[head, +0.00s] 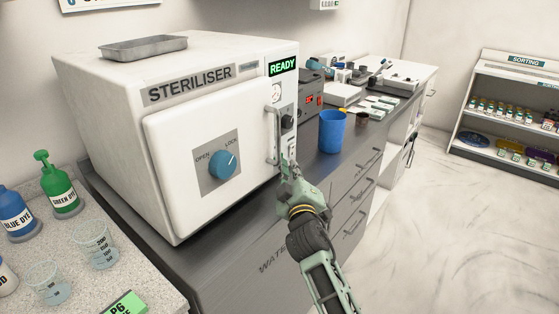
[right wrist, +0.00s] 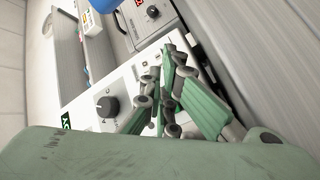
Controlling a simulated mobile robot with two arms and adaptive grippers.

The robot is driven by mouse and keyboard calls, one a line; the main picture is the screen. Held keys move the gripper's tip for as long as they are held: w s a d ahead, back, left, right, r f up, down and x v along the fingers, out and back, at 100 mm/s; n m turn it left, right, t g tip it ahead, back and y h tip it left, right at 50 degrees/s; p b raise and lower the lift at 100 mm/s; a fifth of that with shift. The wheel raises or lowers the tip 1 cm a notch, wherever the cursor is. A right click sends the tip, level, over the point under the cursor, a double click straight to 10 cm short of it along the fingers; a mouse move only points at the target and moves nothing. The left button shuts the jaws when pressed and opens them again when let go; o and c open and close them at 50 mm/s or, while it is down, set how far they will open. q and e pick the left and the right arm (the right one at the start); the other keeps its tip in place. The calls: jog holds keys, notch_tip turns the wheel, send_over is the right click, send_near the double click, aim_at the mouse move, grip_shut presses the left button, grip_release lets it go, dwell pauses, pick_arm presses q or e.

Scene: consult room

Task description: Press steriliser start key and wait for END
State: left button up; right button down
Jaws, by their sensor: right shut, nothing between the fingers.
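The steriliser (head: 85,120) is a large white box on the grey counter, with a closed door and a blue knob (head: 222,165) between OPEN and LOCK. Its display (head: 283,66) reads READY in green. Below it on the narrow front panel are a round gauge (head: 277,91) and a black knob (head: 288,122); this knob also shows in the right wrist view (right wrist: 107,106). My right gripper (head: 287,163) is shut and empty at the lower part of this panel, right of the door handle (head: 273,135). The fingers (right wrist: 165,118) hide the panel there; I cannot tell whether they touch it. The start key is not clearly visible. My left gripper is out of view.
A blue cup (head: 332,132) and a grey device with a red display (head: 310,96) stand right of the steriliser. A metal tray (head: 143,48) lies on top of it. Dye bottles and beakers stand on the left counter (head: 140,285). The floor at right is clear.

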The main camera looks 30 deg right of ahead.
jog(key=shift+w+a+r, duration=0.15)
jog(key=shift+w+a, duration=0.1)
jog(key=shift+a, duration=0.1)
dwell(0.7)
jog(key=shift+s+f, duration=0.3)
jog(key=shift+f, duration=0.35)
jog(key=shift+s+d+f+p, duration=0.1)
jog(key=shift+s+d+p, duration=0.3)
jog(key=shift+s, duration=0.35)
jog(key=shift+s+d+r+p, duration=0.15)
jog(key=shift+s+d+p, duration=0.2)
jog(key=shift+s, duration=0.4)
jog(key=shift+s+d+r+p, duration=0.15)
jog(key=shift+s+d, duration=0.25)
jog(key=shift+s, duration=0.35)
jog(key=shift+f, duration=0.1)
